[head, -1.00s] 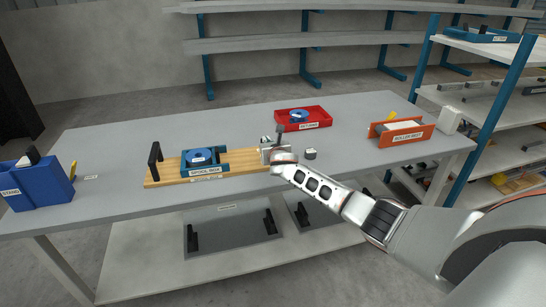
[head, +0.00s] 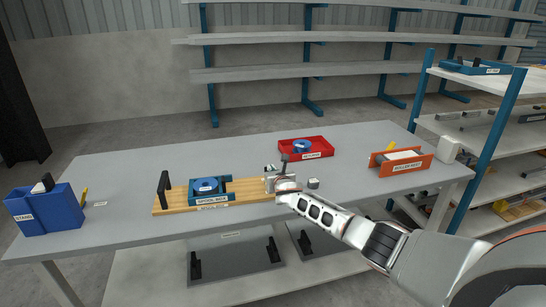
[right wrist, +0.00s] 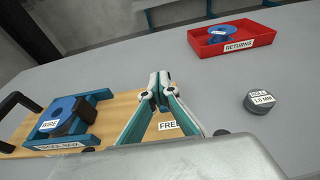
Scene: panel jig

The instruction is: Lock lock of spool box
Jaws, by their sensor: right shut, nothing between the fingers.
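The spool box (head: 226,198) is a blue box with a blue spool (head: 207,185) in it, on a wooden board (head: 172,205). In the right wrist view the spool box (right wrist: 45,140) is at the left, with a spool marked WIRE (right wrist: 58,108) and a dark block (right wrist: 78,122) at its right side. I cannot tell whether this block is the lock or how it is set. My right gripper (head: 269,168) is over the board's right end, right of the box and apart from it. In the wrist view its fingers (right wrist: 158,80) are together and empty. My left gripper is out of view.
A black handle (head: 163,190) stands at the board's left end. A red RETURNS tray (head: 322,150) is behind, and a small dark round piece (head: 313,183) lies right of my gripper. An orange roller box (head: 412,167) and a blue STAND bin (head: 45,215) flank the table.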

